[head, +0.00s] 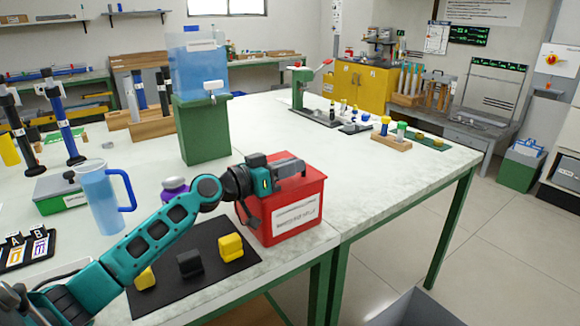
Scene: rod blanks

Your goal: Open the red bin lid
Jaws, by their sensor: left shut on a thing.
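The red bin (292,217) stands on the white table near its front edge, with a white label on its front. Its red lid (310,178) lies on top and looks closed. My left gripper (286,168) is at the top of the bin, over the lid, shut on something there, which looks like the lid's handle. The fingers and the wrist hide most of the held part. My right gripper is not in view.
A dark mat (207,282) with yellow and black blocks lies left of the bin. The table right of the bin is clear.

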